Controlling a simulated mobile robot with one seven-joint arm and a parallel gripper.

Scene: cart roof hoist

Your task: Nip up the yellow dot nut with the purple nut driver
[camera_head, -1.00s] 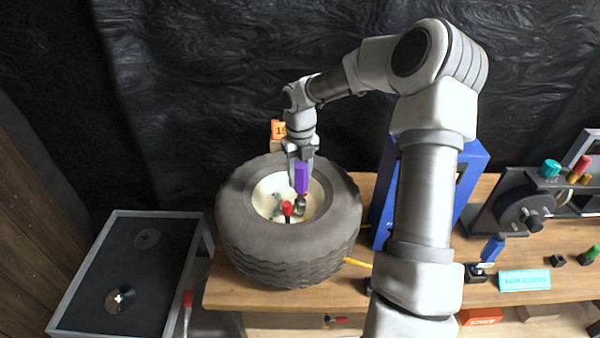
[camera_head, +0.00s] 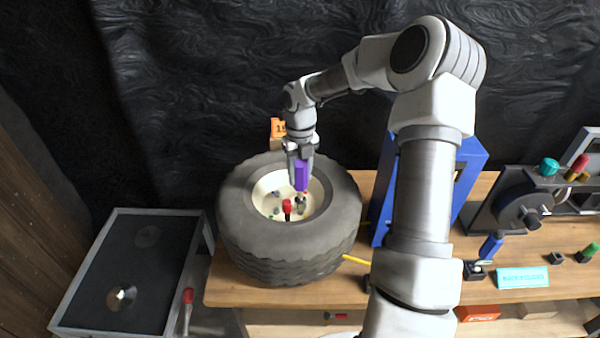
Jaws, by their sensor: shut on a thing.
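My gripper (camera_head: 300,158) is shut on the purple nut driver (camera_head: 301,176), which points down over the wheel. The driver's lower end is above the right part of the cream hub (camera_head: 266,192), near a dark nut or stud; I cannot tell whether they touch. The tyre (camera_head: 245,224) lies flat on the wooden bench. Several small nuts or studs sit in the hub, and their dot colours are too small to read, so I cannot pick out the yellow dot nut. A red-topped piece (camera_head: 287,206) stands upright in the hub, left of the driver.
A blue box (camera_head: 472,160) stands right of the wheel, partly behind my arm. A grey-rimmed dark tray (camera_head: 60,310) is at the left. A blue-handled tool (camera_head: 491,245) and a teal label (camera_head: 522,278) are on the bench at the right.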

